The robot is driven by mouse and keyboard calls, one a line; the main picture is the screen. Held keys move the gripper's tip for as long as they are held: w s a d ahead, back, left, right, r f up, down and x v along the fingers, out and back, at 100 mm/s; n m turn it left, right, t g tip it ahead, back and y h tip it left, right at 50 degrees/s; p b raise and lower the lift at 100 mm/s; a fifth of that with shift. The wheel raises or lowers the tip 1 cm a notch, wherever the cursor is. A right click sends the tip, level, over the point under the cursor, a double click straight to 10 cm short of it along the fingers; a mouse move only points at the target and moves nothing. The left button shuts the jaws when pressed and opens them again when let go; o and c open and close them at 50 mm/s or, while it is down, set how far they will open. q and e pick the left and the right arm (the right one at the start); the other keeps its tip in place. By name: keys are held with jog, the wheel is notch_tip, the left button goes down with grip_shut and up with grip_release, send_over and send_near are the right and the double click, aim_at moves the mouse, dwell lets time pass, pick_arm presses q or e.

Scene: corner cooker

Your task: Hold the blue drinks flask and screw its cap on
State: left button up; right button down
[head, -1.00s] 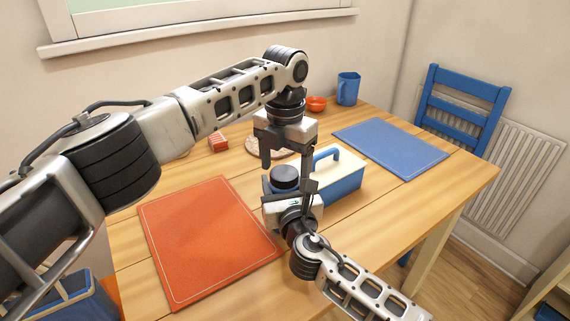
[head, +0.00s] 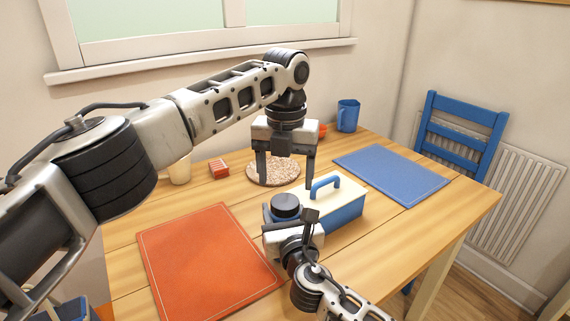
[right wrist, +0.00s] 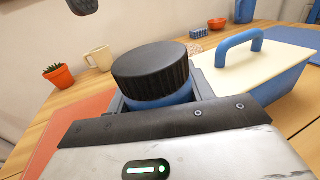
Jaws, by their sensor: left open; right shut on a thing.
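The blue drinks flask (right wrist: 165,101) stands between the jaws of my right gripper (head: 286,226), which is shut on it. Its black ribbed cap (right wrist: 152,70) sits on top of the flask and looks level; I cannot tell how tightly it is screwed. The cap also shows in the head view (head: 286,204), where the flask body is mostly hidden by my right gripper. My left gripper (head: 286,180) is open and empty, pointing down above and behind the cap, apart from it. A dark tip of it shows at the top of the right wrist view.
A cream caddy with blue sides and handle (head: 345,212) stands close right of the flask. An orange mat (head: 205,255) lies left, a blue mat (head: 390,175) right. A round speckled mat (head: 262,175), cream mug (head: 180,171), red block (head: 219,169) and blue mug (head: 348,115) are behind.

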pick_arm(q)
jog(key=n, duration=0.5)
jog(key=shift+r, duration=0.2)
jog(key=n, duration=0.5)
jog(key=shift+r, duration=0.2)
jog(key=n, duration=0.8)
jog(key=shift+r, duration=0.25)
jog(key=n, duration=0.5)
jog(key=shift+r, duration=0.2)
jog(key=n, duration=0.4)
jog(key=shift+r+n, duration=0.15)
jog(key=shift+n, duration=0.25)
jog(key=n, duration=0.4)
jog(key=shift+r, duration=0.15)
jog(key=n, duration=0.4)
jog(key=shift+s+r, duration=0.1)
jog(key=shift+r, duration=0.05)
